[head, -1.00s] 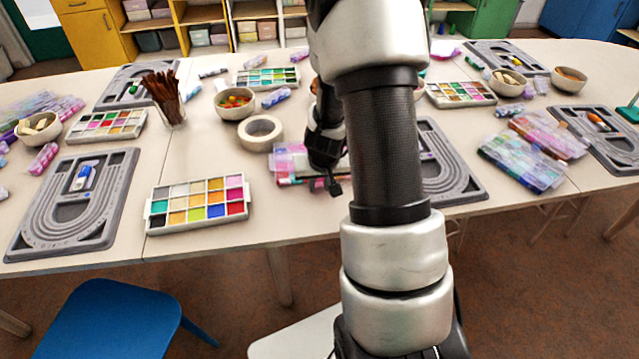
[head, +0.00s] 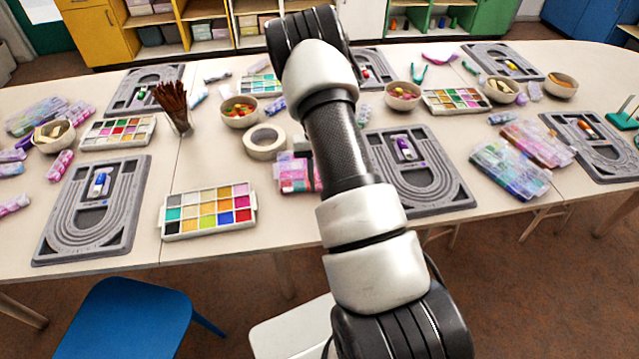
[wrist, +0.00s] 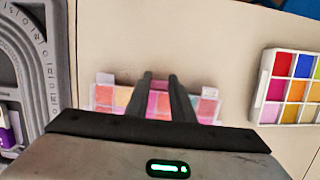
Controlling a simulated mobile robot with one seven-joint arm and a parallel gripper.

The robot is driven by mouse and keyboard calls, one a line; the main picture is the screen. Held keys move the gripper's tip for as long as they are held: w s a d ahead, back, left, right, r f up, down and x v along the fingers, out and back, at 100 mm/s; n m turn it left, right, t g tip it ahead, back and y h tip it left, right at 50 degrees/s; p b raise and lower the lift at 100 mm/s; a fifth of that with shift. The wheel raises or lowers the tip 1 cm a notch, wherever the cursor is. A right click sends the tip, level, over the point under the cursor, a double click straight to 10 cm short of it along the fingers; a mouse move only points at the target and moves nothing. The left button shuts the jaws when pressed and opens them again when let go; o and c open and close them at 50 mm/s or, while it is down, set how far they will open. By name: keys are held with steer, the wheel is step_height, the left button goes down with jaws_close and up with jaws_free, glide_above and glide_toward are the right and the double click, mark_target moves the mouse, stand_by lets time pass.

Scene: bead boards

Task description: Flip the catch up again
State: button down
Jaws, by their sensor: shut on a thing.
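The pink bead case (head: 296,176) lies on the table near its front edge, partly hidden behind my arm. In the wrist view the clear case (wrist: 105,98), with pink and orange compartments, lies under my gripper (wrist: 160,76). The two dark fingers stand close together with a narrow gap and reach over the middle of the case's edge. They are shut on a part of the case at that edge. The catch itself cannot be made out between the fingers. Small pale tabs show at the edge on both sides. My gripper is hidden behind my arm in the head view.
A grey bead board (head: 422,178) lies to the right of the case, and a paint palette (head: 208,211) to the left. In the wrist view, bare table lies beyond the fingers.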

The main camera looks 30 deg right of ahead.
steer(key=shift+w+d+g+y+b, duration=0.25)
steer(key=shift+w+g+b, duration=0.2)
steer(key=shift+g+b, duration=0.5)
steer(key=shift+a+g, duration=0.1)
steer(key=shift+g, duration=0.15)
steer(key=c, duration=1.5)
jaws_free()
steer(key=p+v, duration=0.1)
steer(key=v, duration=1.6)
steer(key=shift+r, duration=0.25)
steer(key=shift+p, duration=0.3)
